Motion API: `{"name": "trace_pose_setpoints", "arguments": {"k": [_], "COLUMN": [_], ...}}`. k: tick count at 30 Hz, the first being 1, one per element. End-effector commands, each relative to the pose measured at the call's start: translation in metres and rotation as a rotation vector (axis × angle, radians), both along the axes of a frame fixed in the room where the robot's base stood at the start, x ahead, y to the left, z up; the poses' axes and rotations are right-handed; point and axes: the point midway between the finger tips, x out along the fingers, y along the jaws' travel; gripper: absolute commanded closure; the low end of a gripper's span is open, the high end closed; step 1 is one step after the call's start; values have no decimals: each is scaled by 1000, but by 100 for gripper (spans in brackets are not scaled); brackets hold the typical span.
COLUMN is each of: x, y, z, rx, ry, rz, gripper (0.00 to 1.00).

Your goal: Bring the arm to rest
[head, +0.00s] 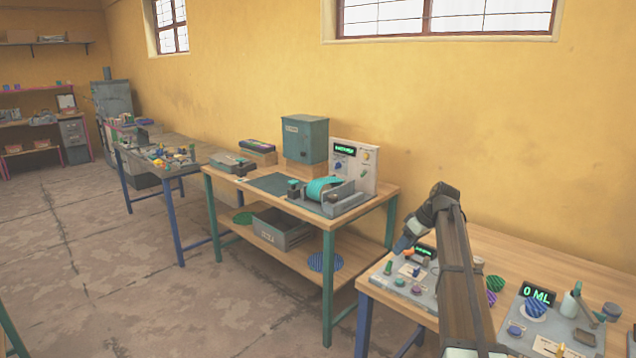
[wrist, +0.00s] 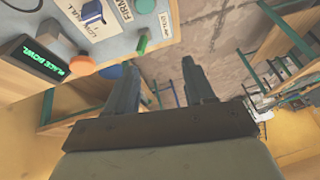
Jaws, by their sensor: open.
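My gripper (wrist: 162,90) shows in the wrist view with its two fingers apart and nothing between them. Beyond the fingertips are the concrete floor and a table edge. In the head view my arm rises at the lower right and bends over the right table (head: 375,285). My gripper's end (head: 404,245) hangs by the left edge of that table, above the panel there, and its fingers are too small to judge in this view.
A control panel (wrist: 120,50) with a green-lit "PLACE BOWL" display (wrist: 40,58) lies close to the gripper. A second panel with a "0 ML" display (head: 539,295) stands further right. Open floor lies left.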

Motion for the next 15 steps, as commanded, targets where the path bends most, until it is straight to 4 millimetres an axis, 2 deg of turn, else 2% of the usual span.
{"name": "trace_pose_setpoints", "arguments": {"k": [1,3,4,9,15], "x": [-1,-8,-12,-39,-73], "y": [34,67,77,107,126], "z": [-16,-42,-55,-117,-182], "rx": [37,75,84,94,79], "ry": [31,82,103,193,282], "rz": [-5,-31,-42,-93,-143], "gripper": [47,47,47,47,47]}}
